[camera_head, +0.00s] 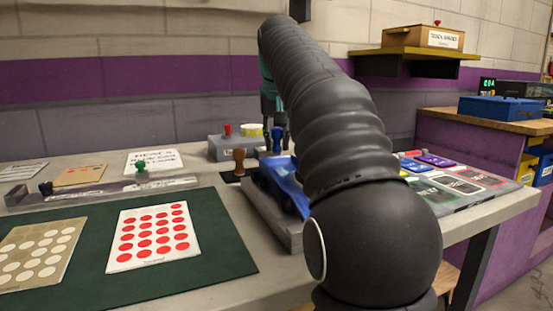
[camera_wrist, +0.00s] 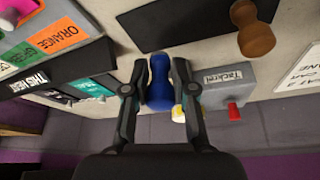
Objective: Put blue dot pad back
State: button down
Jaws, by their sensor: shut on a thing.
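My gripper (camera_head: 273,112) is shut on a blue knob-shaped handle (camera_wrist: 160,82), which I take to be the blue dot pad. The blue handle also shows in the head view (camera_head: 276,141), below the fingers over the back of the table. In the wrist view my gripper (camera_wrist: 156,80) has one finger on each side of it. The handle's lower end and any pad face are hidden. Whether it touches the table cannot be told.
A grey box (camera_head: 217,149) with a red knob and a brown wooden-handled stamp (camera_head: 239,160) stand close by. A yellow roll (camera_head: 250,129) is behind. A grey tray (camera_head: 270,219) holds something blue in front. Coloured pads (camera_head: 436,160) lie right. A red-dot card (camera_head: 152,238) lies left.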

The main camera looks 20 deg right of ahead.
aim_at(277, 153)
jog(key=shift+f+b, duration=0.55)
jog(key=shift+f, duration=1.2)
jog(key=shift+f, duration=0.2)
jog(key=c, duration=1)
grip_release()
jog(key=shift+o, duration=0.2)
jog(key=shift+r, duration=0.15)
jog(key=p+v, duration=0.4)
jog(key=v, duration=0.8)
